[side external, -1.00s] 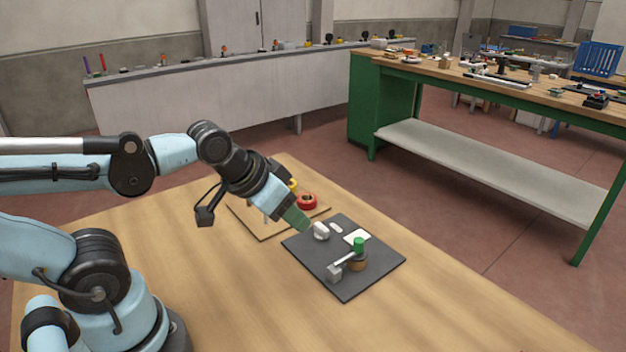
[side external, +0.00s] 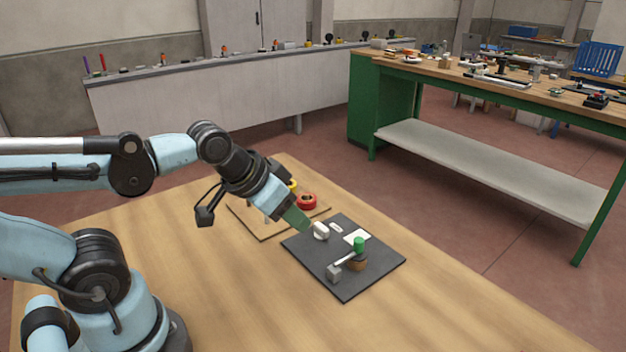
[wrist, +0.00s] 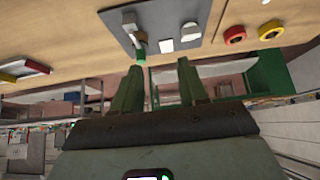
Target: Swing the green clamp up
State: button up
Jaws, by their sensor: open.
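The clamp has a green cylindrical end (side external: 359,244) on a pale metal arm that runs to a grey block (side external: 334,272) on a dark plate (side external: 313,255). The arm lies low, with the green end over a brown round piece (side external: 357,263). In the wrist view the green end (wrist: 139,48) shows just beyond one fingertip.
The white knob (side external: 321,231) stands close to my fingertips; a white square (side external: 354,236) lies between it and the clamp. A wooden board (side external: 262,236) behind carries a red ring (side external: 307,200) and a yellow one, partly hidden by my wrist. The table right of the plate is clear.

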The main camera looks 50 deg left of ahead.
jog(key=shift+o, duration=0.4)
notch_tip(320, 180, up, 3)
jog(key=m+g, duration=0.5)
jog(key=g, duration=0.2)
send_over(359, 240)
jog(key=shift+n, duration=0.3)
notch_tip(359, 240, down, 12)
jog(key=shift+r, duration=0.1)
jog(key=shift+c, duration=0.4)
grip_shut()
